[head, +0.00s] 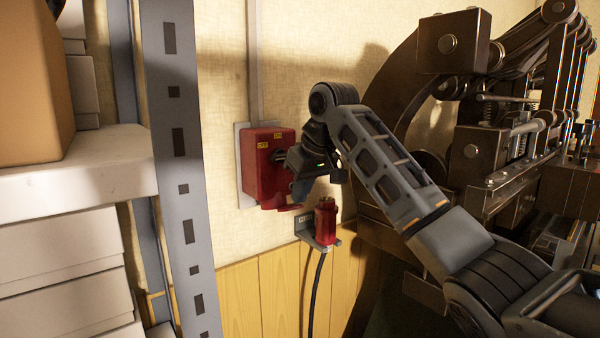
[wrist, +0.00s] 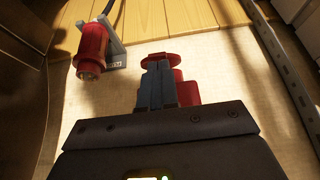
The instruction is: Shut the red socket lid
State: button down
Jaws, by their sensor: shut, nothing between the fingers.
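The red socket box (head: 262,165) is on the wall, with small yellow labels on its front. A red flap, which looks like the lid (head: 290,207), sticks out at its lower edge. In the wrist view the lid (wrist: 160,56) shows just beyond my fingertips, and part of the red box (wrist: 185,92) shows to their right. My gripper (head: 301,192) is shut and empty in front of the box, fingers pointing down, close above the lid. In the wrist view its blue-grey fingers (wrist: 157,75) are together and cover part of the lid. I cannot tell whether they touch it.
A red plug (head: 325,217) sits in a grey wall bracket (head: 322,243) below right, with a black cable hanging down; the plug (wrist: 92,50) also shows in the wrist view. A shelf post (head: 180,150) stands left. A large dark press (head: 480,150) fills the right.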

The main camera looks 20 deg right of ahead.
jog(key=shift+s+f, duration=0.1)
jog(key=shift+f, duration=0.1)
dwell(0.3)
jog(key=shift+s+d+f+t+b, duration=0.1)
jog(key=shift+s+f+t+b, duration=0.1)
jog(key=shift+t+b, duration=0.3)
jog(key=shift+y, duration=0.3)
jog(key=shift+f+t, duration=0.2)
jog(key=shift+t, duration=0.2)
